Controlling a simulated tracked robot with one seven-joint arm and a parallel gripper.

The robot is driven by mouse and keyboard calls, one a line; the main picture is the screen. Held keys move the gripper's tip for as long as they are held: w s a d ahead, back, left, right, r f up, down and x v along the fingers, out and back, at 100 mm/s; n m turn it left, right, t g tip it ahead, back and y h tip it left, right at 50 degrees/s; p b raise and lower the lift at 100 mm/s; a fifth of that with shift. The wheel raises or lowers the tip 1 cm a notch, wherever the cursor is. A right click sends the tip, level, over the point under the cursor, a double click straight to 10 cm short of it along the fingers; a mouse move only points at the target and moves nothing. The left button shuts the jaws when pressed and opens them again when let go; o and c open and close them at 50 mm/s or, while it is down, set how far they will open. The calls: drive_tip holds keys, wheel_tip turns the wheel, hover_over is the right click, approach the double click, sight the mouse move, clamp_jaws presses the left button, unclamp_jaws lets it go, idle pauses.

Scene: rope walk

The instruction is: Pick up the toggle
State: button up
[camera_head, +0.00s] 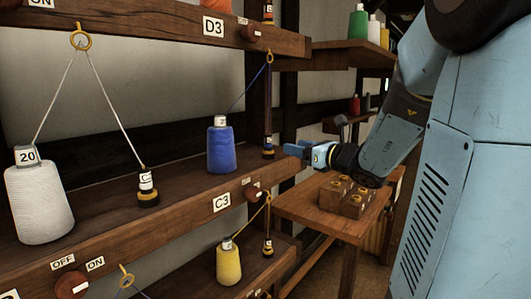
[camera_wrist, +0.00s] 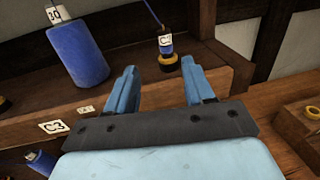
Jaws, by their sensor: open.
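A small black toggle with gold bands and a white label (camera_head: 268,147) stands upright at the right end of the middle shelf. It hangs on or ends a dark blue thread. In the wrist view the toggle (camera_wrist: 166,52) appears beyond and between my fingertips, apart from them. My gripper (camera_head: 303,150) is open and empty, just right of the toggle in the head view; its two blue fingers also show in the wrist view (camera_wrist: 158,76). A similar toggle (camera_head: 147,188) with a white thread stands farther left on the same shelf.
A blue spool (camera_head: 221,148) stands left of the toggle, a white spool (camera_head: 40,200) farther left, and a yellow spool (camera_head: 229,262) below. The shelf edge carries a C3 label (camera_head: 222,202) and a knob. A wooden block with brass-ringed holes (camera_head: 348,195) sits on the side table (camera_head: 300,208).

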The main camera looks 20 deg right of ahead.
sight(271, 141)
drive_tip(key=x, duration=0.8)
drive_tip(key=shift+w, duration=0.4)
drive_tip(key=shift+d+f+x, duration=0.1)
drive_tip(key=shift+f+x, duration=0.05)
drive_tip(key=shift+x, duration=1.1)
drive_tip(key=shift+d+f+x, duration=0.15)
drive_tip(key=shift+x, duration=1.15)
drive_tip(key=shift+c, duration=0.5)
clamp_jaws()
